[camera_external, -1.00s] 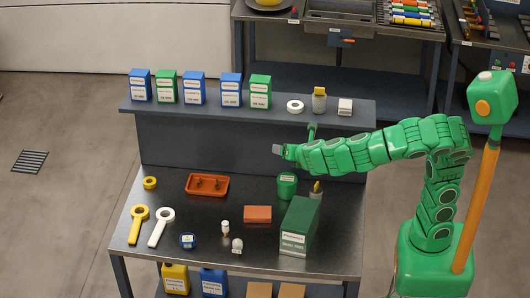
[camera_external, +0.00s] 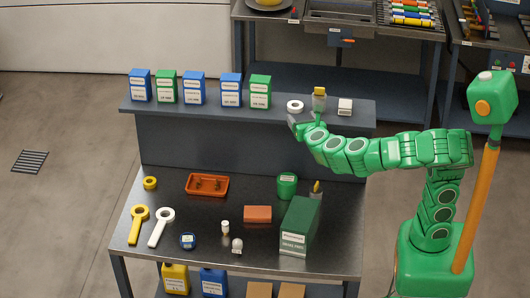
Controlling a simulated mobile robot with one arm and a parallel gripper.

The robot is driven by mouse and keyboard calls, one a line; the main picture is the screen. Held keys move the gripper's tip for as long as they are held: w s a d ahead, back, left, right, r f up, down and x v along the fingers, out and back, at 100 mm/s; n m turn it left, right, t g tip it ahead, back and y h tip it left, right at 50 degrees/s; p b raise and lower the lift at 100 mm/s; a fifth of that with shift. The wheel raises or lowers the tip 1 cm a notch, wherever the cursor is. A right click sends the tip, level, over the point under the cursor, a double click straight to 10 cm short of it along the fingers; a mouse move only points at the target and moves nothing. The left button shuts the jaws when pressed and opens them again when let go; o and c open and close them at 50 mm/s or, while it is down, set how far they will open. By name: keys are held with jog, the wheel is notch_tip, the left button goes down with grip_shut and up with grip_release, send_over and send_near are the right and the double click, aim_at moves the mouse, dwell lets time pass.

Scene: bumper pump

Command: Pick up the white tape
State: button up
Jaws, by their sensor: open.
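The white tape (camera_external: 295,105) is a small white ring lying flat on the raised shelf, right of the last green box. My gripper (camera_external: 294,120) is at the front edge of the shelf, just below and in front of the tape in the picture. It is open and does not appear to hold anything. The fingers are small here, and I cannot tell how far they are from the tape in depth. My green arm reaches in from the right.
On the shelf (camera_external: 150,109), a green box (camera_external: 260,92) stands left of the tape. A yellow-capped bottle (camera_external: 319,99) and a small white box (camera_external: 345,107) stand to its right. The lower table (camera_external: 190,262) holds a yellow tape (camera_external: 150,183), magnifiers, an orange tray and a large green box.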

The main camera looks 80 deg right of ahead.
aim_at(297, 108)
jog(key=shift+s+d, duration=0.1)
jog(key=shift+d, duration=0.45)
jog(key=shift+x, duration=3.6)
jog(key=shift+s, duration=0.15)
jog(key=shift+c, duration=0.3)
jog(key=c, duration=0.8)
